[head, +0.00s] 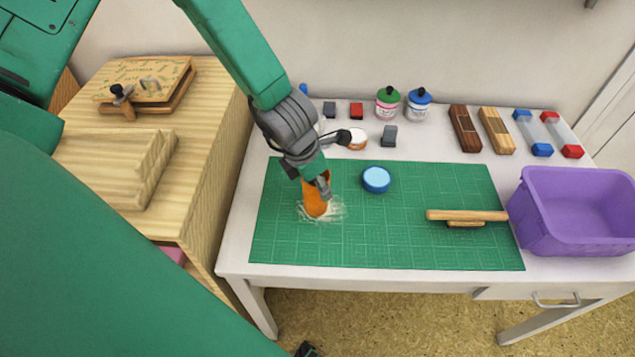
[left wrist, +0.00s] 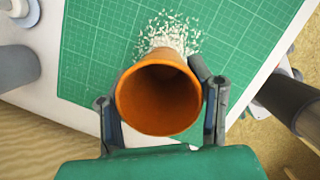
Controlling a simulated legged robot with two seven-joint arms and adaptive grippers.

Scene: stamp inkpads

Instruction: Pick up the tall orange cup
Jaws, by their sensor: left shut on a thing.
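The tall orange cup (head: 316,196) is at the left part of the green cutting mat (head: 440,190) in the head view. My left gripper (head: 322,182) is shut on the cup from above. In the left wrist view the cup (left wrist: 158,98) sits between the two fingers of my left gripper (left wrist: 160,108), its open mouth facing the camera. The inside looks empty. A patch of whitish bits (head: 334,210) lies on the mat by the cup. I cannot tell whether the cup touches the mat. My right gripper is not clearly in view.
A wooden tool (head: 466,216) lies on the mat's right, beside a purple bin (head: 575,215). Bottles, small blocks and wooden boxes line the back. A wooden cabinet (head: 190,150) stands left.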

